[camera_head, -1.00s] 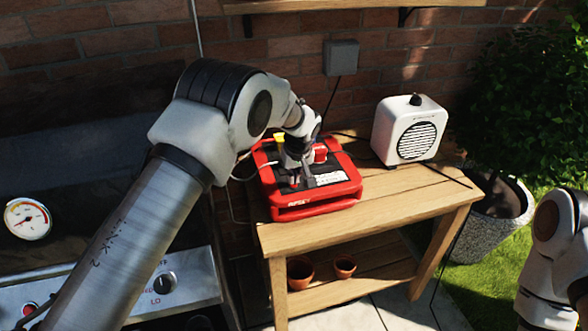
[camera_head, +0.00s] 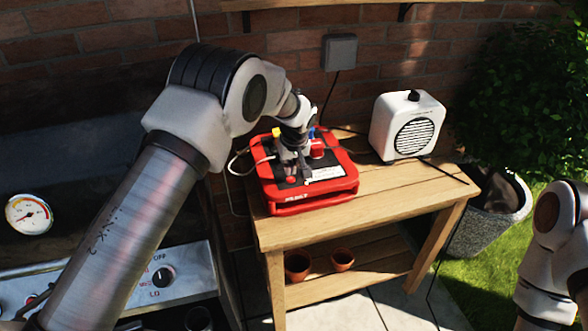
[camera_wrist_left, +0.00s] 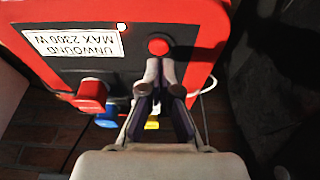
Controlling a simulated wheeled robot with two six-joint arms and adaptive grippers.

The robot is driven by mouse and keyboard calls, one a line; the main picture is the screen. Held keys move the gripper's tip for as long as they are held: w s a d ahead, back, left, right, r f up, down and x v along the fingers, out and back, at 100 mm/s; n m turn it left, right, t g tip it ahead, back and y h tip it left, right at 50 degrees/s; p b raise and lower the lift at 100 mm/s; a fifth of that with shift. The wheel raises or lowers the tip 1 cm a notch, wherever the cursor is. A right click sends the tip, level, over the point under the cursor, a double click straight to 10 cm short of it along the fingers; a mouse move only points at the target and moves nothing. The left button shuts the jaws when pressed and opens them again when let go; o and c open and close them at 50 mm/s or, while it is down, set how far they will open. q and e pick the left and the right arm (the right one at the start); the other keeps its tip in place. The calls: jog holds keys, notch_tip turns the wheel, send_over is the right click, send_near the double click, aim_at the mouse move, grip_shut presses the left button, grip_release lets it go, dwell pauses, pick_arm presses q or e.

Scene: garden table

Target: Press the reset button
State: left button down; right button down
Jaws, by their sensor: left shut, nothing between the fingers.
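A red box (camera_head: 312,202) with a black top panel lies on the wooden table. A round red button (camera_wrist_left: 159,46) is set in the panel; in the head view the button (camera_head: 291,180) shows just in front of my gripper. My left gripper (camera_wrist_left: 159,67) is shut and empty. Its fingertips are right by the button's near edge in the left wrist view. Whether they touch it, I cannot tell. In the head view the left gripper (camera_head: 298,172) points down over the panel. My right gripper is out of view; only part of that arm shows at the right edge.
The box also carries a raised red part (camera_wrist_left: 90,92), a white label (camera_wrist_left: 75,45) and blue and yellow parts. A white speaker-like box (camera_head: 408,126) stands to the right on the table (camera_head: 400,196). Cables run beside the red box. A grill with knobs is at left.

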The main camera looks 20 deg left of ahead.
pick_arm(q)
jog(key=b+v, duration=0.1)
jog(key=v, duration=0.1)
jog(key=shift+d+r, duration=0.15)
jog(key=shift+r, duration=0.2)
jog(key=b+v, duration=0.1)
jog(key=v, duration=0.7)
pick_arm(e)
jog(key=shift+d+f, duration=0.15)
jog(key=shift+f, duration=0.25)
pick_arm(q)
jog(key=shift+s, duration=0.1)
